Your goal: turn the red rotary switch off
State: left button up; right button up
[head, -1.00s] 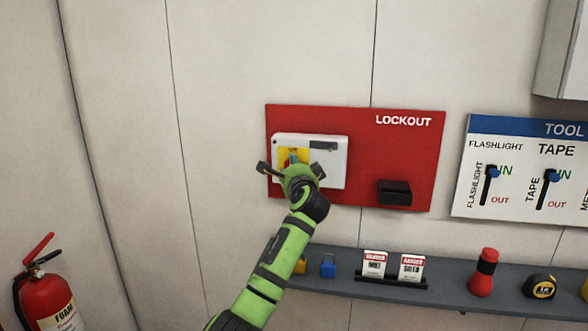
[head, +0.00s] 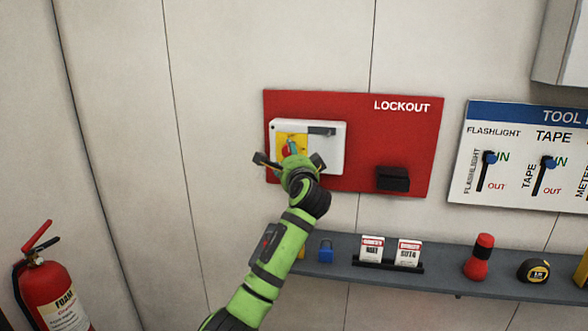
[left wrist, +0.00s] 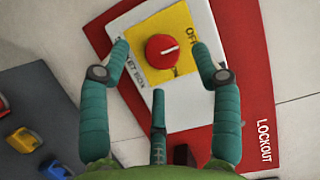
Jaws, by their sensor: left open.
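The red rotary switch (head: 286,151) is a round knob on a yellow plate (left wrist: 147,31) of a white box (head: 335,150). In the left wrist view the red knob (left wrist: 162,50) shows whole, its white mark pointing right and slightly up. The letters OFF are on the plate to the knob's upper right. My left gripper (head: 290,160) is open in front of the box. In the left wrist view its two longer fingers stand either side of the knob with gaps, and a third finger is below it. My right gripper is not in view.
The box is on a red LOCKOUT board (head: 400,140) with a black holder (head: 393,179). Below is a grey shelf (head: 450,277) with a blue padlock (head: 326,252), tags (head: 408,252), a red flashlight (head: 479,258) and a tape (head: 534,270). A fire extinguisher (head: 50,290) stands left.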

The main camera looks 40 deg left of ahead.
pick_arm(q)
jog(key=v, duration=0.8)
jog(key=shift+s, duration=0.3)
